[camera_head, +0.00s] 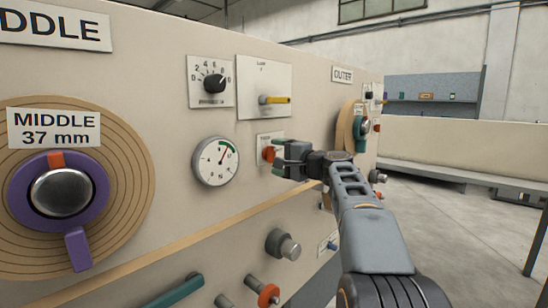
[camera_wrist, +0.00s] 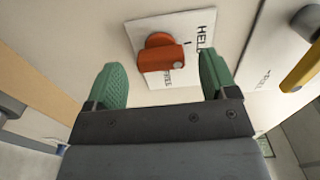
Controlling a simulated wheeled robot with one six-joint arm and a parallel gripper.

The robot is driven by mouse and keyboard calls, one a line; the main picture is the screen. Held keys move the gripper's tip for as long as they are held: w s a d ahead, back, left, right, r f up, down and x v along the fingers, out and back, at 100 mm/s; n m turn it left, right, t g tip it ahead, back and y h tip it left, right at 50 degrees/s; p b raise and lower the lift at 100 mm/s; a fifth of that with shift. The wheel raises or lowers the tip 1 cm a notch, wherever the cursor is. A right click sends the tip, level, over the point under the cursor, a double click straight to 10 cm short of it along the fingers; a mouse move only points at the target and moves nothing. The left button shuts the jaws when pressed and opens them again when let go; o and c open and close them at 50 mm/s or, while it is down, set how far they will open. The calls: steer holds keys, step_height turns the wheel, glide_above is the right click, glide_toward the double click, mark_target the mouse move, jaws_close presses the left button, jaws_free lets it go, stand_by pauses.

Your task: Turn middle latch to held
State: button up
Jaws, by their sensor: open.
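The middle latch is an orange-red knob with a short bar (camera_wrist: 158,55) on a white plate (camera_wrist: 143,22) in the wrist view. Its bar extends to the right, with a pale dot near its right end. A word beginning "HEL" is printed on the plate's right side, and a smaller, partly hidden word is below the bar. In the head view the latch (camera_head: 268,154) is on the upright panel, right of the dial gauge. My gripper (camera_wrist: 162,64) is open, its green fingers on either side of the latch with gaps to both. In the head view my gripper (camera_head: 279,156) faces the panel.
A yellow-handled lever (camera_head: 275,100) is above the latch, and also at the wrist view's right edge (camera_wrist: 302,70). A round gauge (camera_head: 215,161) is to the left. A grey knob (camera_head: 283,244) and an orange knob (camera_head: 267,294) stick out below. A purple-hubbed disc (camera_head: 85,186) is far left.

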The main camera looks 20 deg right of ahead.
steer(key=v, duration=1.1)
steer(key=shift+s, duration=0.2)
steer(key=shift+d, duration=0.1)
